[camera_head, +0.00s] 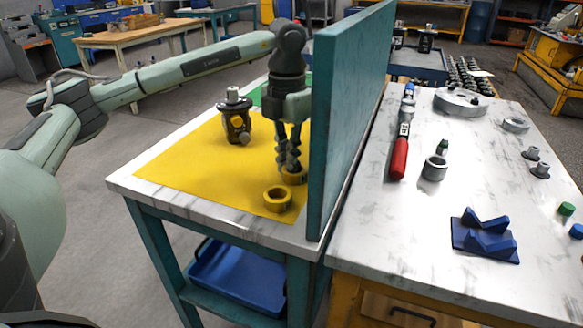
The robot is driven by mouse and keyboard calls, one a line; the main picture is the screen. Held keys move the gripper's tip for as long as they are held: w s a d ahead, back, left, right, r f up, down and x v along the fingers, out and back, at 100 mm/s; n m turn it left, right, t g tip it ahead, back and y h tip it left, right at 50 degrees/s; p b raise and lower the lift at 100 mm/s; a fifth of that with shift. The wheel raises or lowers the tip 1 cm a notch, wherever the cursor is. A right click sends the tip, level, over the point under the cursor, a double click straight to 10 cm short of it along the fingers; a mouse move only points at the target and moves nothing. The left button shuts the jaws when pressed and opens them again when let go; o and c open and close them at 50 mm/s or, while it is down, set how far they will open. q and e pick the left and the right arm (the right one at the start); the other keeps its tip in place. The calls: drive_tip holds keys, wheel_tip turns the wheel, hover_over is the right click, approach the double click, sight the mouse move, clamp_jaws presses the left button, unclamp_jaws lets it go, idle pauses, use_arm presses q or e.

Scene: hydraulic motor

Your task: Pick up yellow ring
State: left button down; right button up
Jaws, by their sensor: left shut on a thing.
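My left gripper (291,168) points down over the yellow mat (190,163) on the left table, close to the teal divider panel. Its fingers are shut on a yellow ring (296,179), which is partly hidden by the fingertips. I cannot tell whether this ring still touches the mat. My right gripper is not in view.
A dark motor part with yellow details (237,122) stands on the mat left of the gripper. The tall teal panel (345,110) stands close on the right. Beyond it, the right table holds a red-handled tool (400,155) and a blue V-shaped holder (484,240).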

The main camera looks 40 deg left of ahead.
use_arm(q)
drive_tip(key=shift+r, duration=0.4)
wheel_tip(320, 180, up, 4)
drive_tip(key=shift+f, duration=0.2)
drive_tip(key=w+a+r, duration=0.6)
drive_tip(key=w+a, duration=0.1)
drive_tip(key=w, duration=0.2)
drive_tip(key=shift+w+r, duration=0.2)
drive_tip(key=shift+r, duration=0.2)
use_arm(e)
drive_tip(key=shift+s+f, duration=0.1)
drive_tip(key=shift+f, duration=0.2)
